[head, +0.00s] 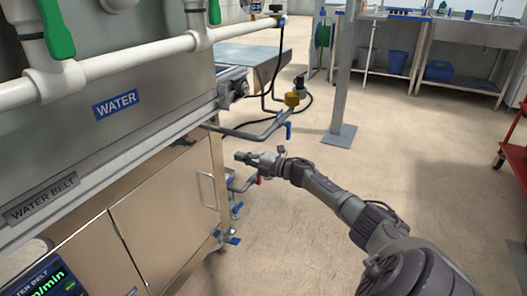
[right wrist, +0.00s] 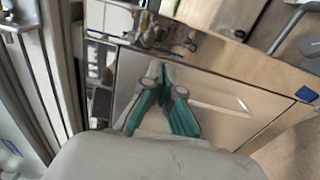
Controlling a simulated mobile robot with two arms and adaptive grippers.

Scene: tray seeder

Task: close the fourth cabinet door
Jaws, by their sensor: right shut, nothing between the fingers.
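A cabinet door (head: 165,220) of brushed metal with a bar handle near its right edge sits low on the machine at the left in the head view. A metal door panel with a bar handle (right wrist: 200,98) also shows in the right wrist view, behind my fingers. I cannot tell which door is the fourth or how far this one stands open. My right gripper (head: 240,156) is shut and empty, just right of the door's upper right corner. Its green-padded fingers are together in the right wrist view (right wrist: 158,72). My left gripper is out of view.
A second metal door (head: 85,262) is left of this one. Pipes with a blue-handled valve (head: 288,130) stick out beyond the cabinet's end. A grey post (head: 345,75) stands on the floor, and a red cart (head: 515,150) is at the right. The floor between is clear.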

